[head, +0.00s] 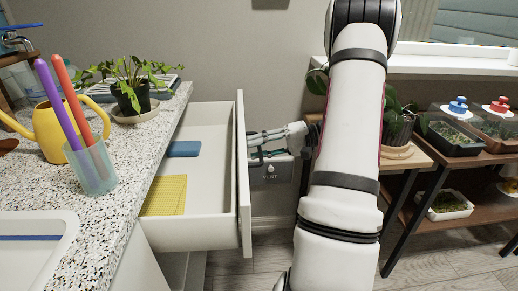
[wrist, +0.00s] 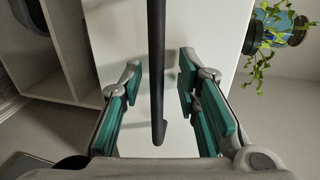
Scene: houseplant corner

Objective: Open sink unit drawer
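The white sink unit drawer (head: 243,190) stands pulled out from under the speckled counter, with its inside in view. In the wrist view its pale front (wrist: 205,25) fills the middle, with a dark bar handle (wrist: 157,45) running down it. My gripper (head: 258,150) is at the outer side of the drawer front. In the wrist view my gripper (wrist: 160,80) is open, its green-padded fingers on either side of the handle with gaps to it. In the head view the handle is mostly hidden by the fingers.
A blue sponge (head: 184,149) and yellow cloth (head: 165,195) lie in the drawer. On the counter (head: 125,185) stand a yellow watering can (head: 52,130), a cup (head: 92,168) with two pens and a potted plant (head: 130,90). A plant shelf (head: 425,145) stands at right.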

